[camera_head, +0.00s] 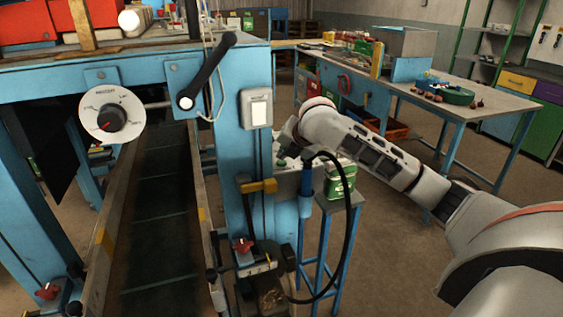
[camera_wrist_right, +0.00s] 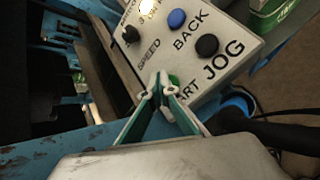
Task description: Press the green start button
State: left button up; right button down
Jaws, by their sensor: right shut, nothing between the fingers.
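The green start button (camera_wrist_right: 174,80) shows in the right wrist view on a pale control panel (camera_wrist_right: 232,62), partly hidden behind my fingertips. The label beside it reads "ART", its first letters covered. My right gripper (camera_wrist_right: 162,84) is shut and empty, its tips at or just in front of the green button; I cannot tell whether they touch it. In the head view my right gripper (camera_head: 285,157) is small at the control box (camera_head: 287,181) on the blue machine post. My left gripper is not in view.
A blue button (camera_wrist_right: 177,18) and a black button (camera_wrist_right: 207,45) sit near the green one. A black cable (camera_head: 350,215) loops below my right arm. A conveyor belt (camera_head: 158,220) runs at left. A workbench (camera_head: 460,100) stands behind.

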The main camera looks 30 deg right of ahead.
aim_at(283, 162)
jog(key=shift+f, duration=0.5)
dwell(0.7)
jog(key=shift+r, duration=0.95)
jog(key=shift+r, duration=2.5)
dwell(1.8)
